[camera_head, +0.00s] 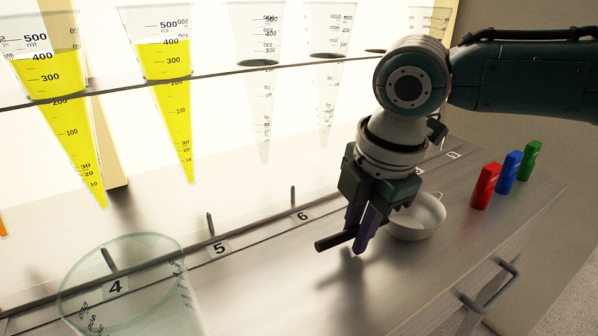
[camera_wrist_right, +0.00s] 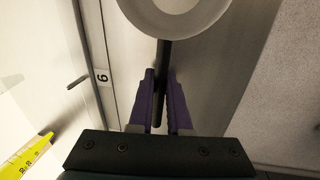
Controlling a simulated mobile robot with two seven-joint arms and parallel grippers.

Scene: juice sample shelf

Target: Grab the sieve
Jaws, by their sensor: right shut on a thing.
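The sieve (camera_head: 417,221) is a pale round bowl with a dark straight handle, on or just above the metal counter at the right of position 6. In the right wrist view its bowl (camera_wrist_right: 177,12) is at the top edge and its handle (camera_wrist_right: 163,65) runs down between the fingers. My right gripper (camera_head: 362,240) is shut on the handle, with one purple finger on each side. It also shows in the right wrist view (camera_wrist_right: 160,95). I cannot tell whether the bowl touches the counter. My left gripper is not in view.
Cone-shaped measuring beakers, two with yellow liquid (camera_head: 167,60), hang in a rack behind. A clear beaker (camera_head: 135,285) stands at the front left. Red (camera_head: 485,186), blue (camera_head: 508,172) and green (camera_head: 530,160) blocks stand at the right. A drawer handle (camera_head: 490,285) sticks out at the front.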

